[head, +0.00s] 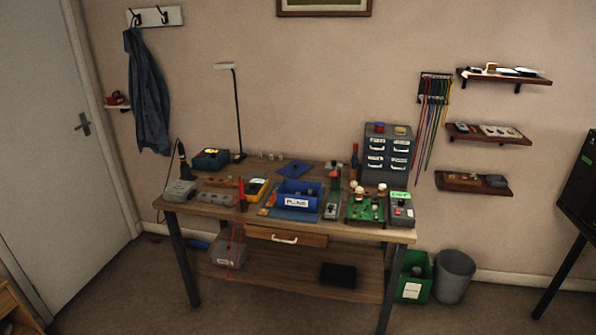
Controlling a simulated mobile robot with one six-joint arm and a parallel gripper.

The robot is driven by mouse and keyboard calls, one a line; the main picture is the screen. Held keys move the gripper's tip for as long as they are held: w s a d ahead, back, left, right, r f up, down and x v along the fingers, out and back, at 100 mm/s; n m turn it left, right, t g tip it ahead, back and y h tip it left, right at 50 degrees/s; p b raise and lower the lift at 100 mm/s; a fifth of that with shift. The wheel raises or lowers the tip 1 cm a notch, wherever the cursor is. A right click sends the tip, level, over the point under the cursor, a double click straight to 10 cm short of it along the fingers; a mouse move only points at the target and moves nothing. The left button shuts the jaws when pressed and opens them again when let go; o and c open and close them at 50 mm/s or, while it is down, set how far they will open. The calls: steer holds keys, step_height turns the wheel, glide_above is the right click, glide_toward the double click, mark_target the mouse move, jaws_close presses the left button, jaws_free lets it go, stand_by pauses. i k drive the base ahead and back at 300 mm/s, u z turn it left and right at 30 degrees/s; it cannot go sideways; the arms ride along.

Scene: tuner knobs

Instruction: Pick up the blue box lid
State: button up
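A flat blue piece (294,169) that looks like the box lid lies at the back of the workbench, a little left of its middle. The open blue box (297,203) with a white label stands in front of it, nearer the bench's front edge. Small items show inside the box, too small to make out. The lid and the box look apart. My gripper is not in view.
The wooden workbench (228,212) is crowded. A black lamp (238,110) stands behind left of the lid, and a grey drawer cabinet (388,154) to the right. A green bin (413,276) and grey bin (455,276) stand on the floor at right. The floor in front is clear.

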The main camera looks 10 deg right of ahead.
mark_target(294, 169)
steer(key=u, duration=0.05)
steer(key=i, duration=0.95)
steer(key=z, duration=0.05)
